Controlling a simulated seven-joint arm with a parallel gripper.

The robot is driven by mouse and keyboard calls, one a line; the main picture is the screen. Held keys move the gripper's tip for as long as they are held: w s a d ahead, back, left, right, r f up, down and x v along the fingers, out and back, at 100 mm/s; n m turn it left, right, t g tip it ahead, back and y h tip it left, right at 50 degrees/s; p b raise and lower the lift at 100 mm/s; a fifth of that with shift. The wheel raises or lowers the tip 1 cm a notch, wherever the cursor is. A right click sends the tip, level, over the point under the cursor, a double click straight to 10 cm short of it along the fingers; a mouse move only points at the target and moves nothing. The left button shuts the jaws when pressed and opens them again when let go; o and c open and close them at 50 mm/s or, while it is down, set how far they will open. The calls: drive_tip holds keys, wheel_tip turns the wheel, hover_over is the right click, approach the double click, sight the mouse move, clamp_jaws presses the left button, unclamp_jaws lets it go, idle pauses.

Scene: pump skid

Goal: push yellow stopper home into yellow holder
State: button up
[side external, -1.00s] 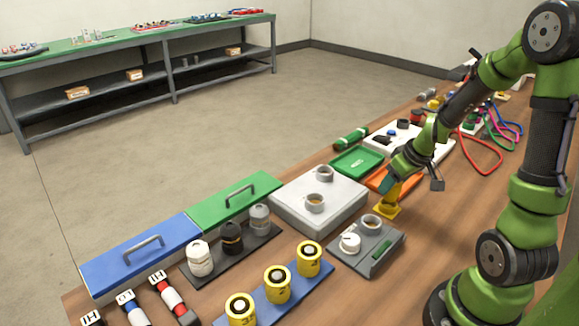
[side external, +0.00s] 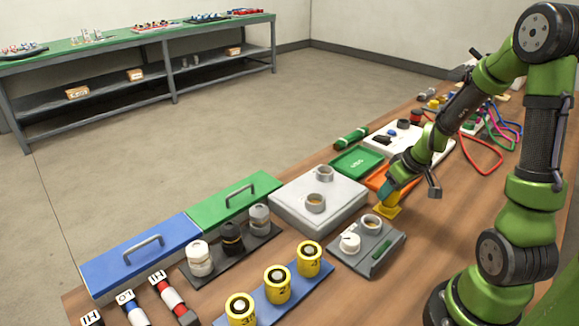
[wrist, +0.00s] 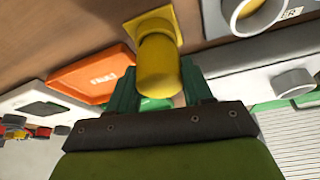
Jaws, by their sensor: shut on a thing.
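The yellow stopper (wrist: 158,70) is a rounded yellow cylinder between my fingers in the wrist view. My gripper (wrist: 160,92) is shut on it, with a green finger on each side. The yellow holder (wrist: 150,25) has a square base and lies just beyond the stopper, in line with it. Stopper and holder overlap in this view, and I cannot tell how deep the stopper sits. In the side view the holder (side external: 387,210) stands on the wooden table, with my gripper (side external: 388,192) directly above it. My fingers mostly hide the stopper there.
A grey plate (side external: 352,262) with a white knob and a ring stands close in front of the holder. An orange tray (side external: 375,178) and a green tray (side external: 356,162) lie behind it. A pale box with two rings (side external: 295,212) is to the left.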

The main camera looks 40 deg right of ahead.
drive_tip(key=shift+f, duration=0.65)
drive_tip(key=o, duration=1.2)
drive_tip(key=shift+o, duration=0.2)
drive_tip(key=v, duration=1.7)
